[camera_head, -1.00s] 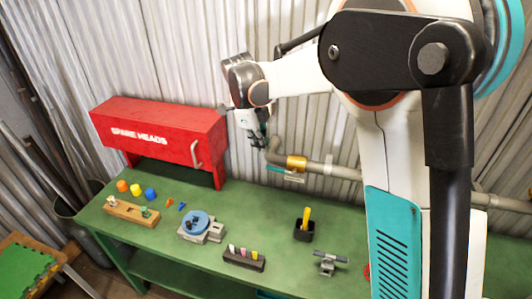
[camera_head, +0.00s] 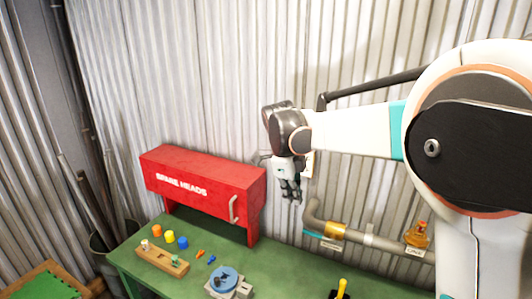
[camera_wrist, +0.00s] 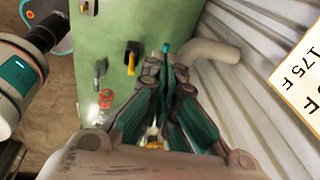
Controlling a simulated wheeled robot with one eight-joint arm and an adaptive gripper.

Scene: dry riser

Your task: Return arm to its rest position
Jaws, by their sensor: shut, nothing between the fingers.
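My gripper (camera_head: 291,190) hangs fingers-down from my raised arm, in front of the corrugated wall, just right of the red cabinet (camera_head: 206,186). It is above the green bench (camera_head: 150,280) and touches nothing there. In the wrist view my gripper (camera_wrist: 168,55) points its dark teal fingers toward the bench and pipe, closed together with nothing held.
A pipe with a brass fitting (camera_head: 333,231) and an orange-topped valve (camera_head: 418,234) runs along the wall. On the bench are a wooden block (camera_head: 162,260), a blue-topped fixture (camera_head: 224,281) and several small coloured parts. A bin of rods (camera_head: 105,245) stands left.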

